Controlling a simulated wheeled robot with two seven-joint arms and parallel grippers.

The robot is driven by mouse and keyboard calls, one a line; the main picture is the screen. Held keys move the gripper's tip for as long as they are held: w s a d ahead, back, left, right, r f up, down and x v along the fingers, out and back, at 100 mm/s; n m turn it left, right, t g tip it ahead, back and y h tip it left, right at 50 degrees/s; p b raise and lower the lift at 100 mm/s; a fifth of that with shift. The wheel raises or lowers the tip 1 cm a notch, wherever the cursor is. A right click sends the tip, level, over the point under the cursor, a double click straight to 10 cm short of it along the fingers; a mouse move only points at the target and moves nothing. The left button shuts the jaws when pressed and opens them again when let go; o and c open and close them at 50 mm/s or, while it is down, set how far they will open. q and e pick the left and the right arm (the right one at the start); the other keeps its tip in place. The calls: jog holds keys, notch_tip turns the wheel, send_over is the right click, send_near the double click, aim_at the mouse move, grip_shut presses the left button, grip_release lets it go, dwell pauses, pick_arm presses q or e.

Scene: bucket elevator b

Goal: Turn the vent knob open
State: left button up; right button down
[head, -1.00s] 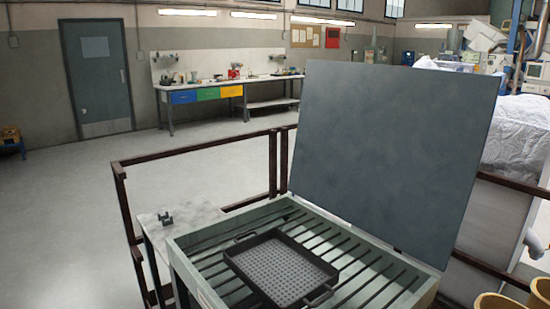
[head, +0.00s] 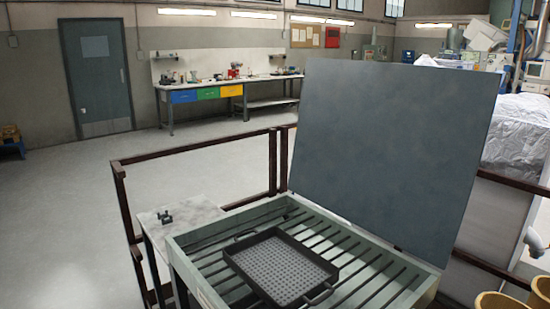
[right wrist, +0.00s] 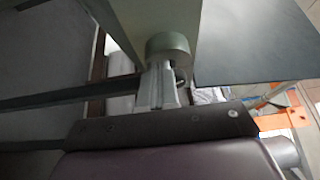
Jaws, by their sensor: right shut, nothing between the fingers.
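A round grey-green knob (right wrist: 168,47) sticks out under the grey-green body (right wrist: 150,15) in the right wrist view; I take it to be the vent knob. My right gripper (right wrist: 161,72) is shut, with its fingertips right at the knob's near end. Nothing shows between the fingers, and I cannot tell whether they touch the knob. In the head view the grill box (head: 190,262) stands with its big grey lid (head: 395,150) raised. The knob is hidden there. My left gripper is in no view.
A black perforated pan (head: 280,265) sits on the grill's slats. A side table (head: 190,210) with a small dark object (head: 165,216) adjoins it at the left. Dark railings (head: 200,150) run behind. Open floor (head: 70,215) lies to the left.

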jog(key=shift+f, duration=0.25)
dwell(0.4)
jog(key=s+d, duration=0.2)
jog(key=s, duration=0.1)
jog(key=s+d, duration=0.1)
jog(key=s, duration=0.1)
jog(key=shift+d+f+p, duration=0.15)
jog(key=shift+p, duration=0.2)
jog(key=w+a+r+b, duration=0.2)
jog(key=w+a+r, duration=0.1)
jog(key=w, duration=0.2)
jog(key=shift+a, duration=0.2)
dwell(0.4)
